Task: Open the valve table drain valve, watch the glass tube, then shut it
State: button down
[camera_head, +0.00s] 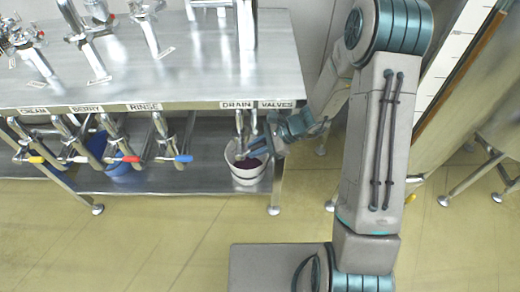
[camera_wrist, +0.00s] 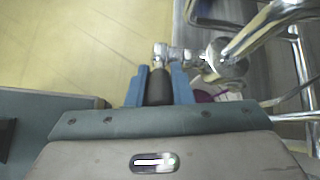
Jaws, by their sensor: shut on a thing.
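My gripper (camera_head: 251,155) reaches in under the front edge of the valve table (camera_head: 200,88), below the "DRAIN VALVES" labels (camera_head: 237,105). In the wrist view its two blue fingers (camera_wrist: 160,85) are shut on a black valve handle (camera_wrist: 160,90). The handle joins a chrome valve body (camera_wrist: 185,55) on a pipe. In the head view my gripper and forearm hide most of this valve. I cannot make out liquid flow at the valve. A glass tube is not clearly seen.
A white bucket (camera_head: 248,181) with dark purple contents stands on the lower shelf. Valves with yellow, red and blue handles (camera_head: 183,159) hang to the left. A blue bucket (camera_head: 118,168) sits behind them. A tall panel with tick marks (camera_head: 455,62) stands right. The front floor is clear.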

dwell(0.3)
jog(key=c, duration=1.3)
grip_release()
jog(key=v, duration=0.3)
jog(key=shift+w, duration=0.1)
jog(key=d, duration=1.2)
